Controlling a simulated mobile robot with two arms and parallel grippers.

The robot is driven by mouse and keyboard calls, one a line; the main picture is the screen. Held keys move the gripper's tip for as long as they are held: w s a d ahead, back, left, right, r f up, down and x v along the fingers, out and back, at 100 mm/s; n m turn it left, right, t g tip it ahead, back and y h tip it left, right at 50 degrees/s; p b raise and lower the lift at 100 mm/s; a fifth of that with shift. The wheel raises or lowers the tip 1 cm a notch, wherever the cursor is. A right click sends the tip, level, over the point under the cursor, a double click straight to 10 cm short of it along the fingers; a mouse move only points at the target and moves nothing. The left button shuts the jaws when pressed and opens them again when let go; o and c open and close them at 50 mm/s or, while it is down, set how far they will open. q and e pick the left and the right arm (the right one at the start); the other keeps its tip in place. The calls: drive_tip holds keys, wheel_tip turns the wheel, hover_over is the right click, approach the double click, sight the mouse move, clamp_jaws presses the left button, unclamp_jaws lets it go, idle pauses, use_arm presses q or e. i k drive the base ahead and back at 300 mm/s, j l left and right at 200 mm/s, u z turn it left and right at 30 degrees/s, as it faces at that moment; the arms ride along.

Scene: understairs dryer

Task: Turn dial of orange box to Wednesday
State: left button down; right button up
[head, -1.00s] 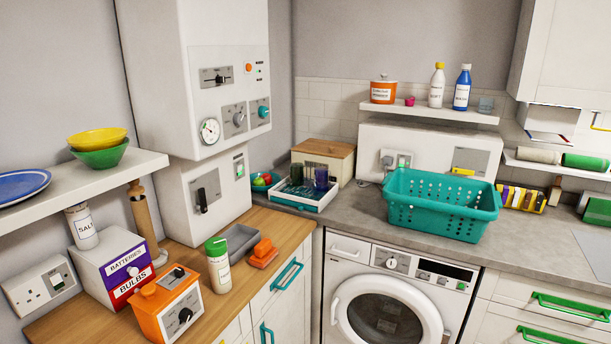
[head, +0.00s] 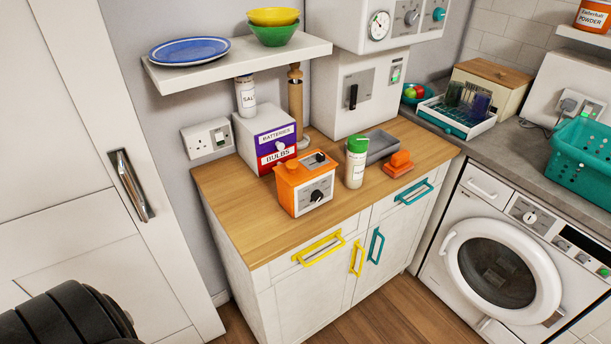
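The orange box (head: 291,177) stands on the wooden worktop, in front of the batteries and bulbs box. Its pale front panel carries a black dial (head: 316,196), and a smaller black knob sits on its top. The lettering around the dial is too small to read, so I cannot tell which day it points to. Neither of my grippers is in view. A dark ribbed part of mine shows at the lower left, well away from the box.
A white jar with a green lid (head: 356,163), an orange sponge-like item (head: 398,164) and a grey tray (head: 381,147) stand right of the box. A shelf (head: 236,62) overhangs behind. The worktop (head: 240,217) is clear at front left.

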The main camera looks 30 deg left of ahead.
sight(317, 196)
drive_tip(key=i+l+u, duration=0.1)
drive_tip(key=u, duration=1.1)
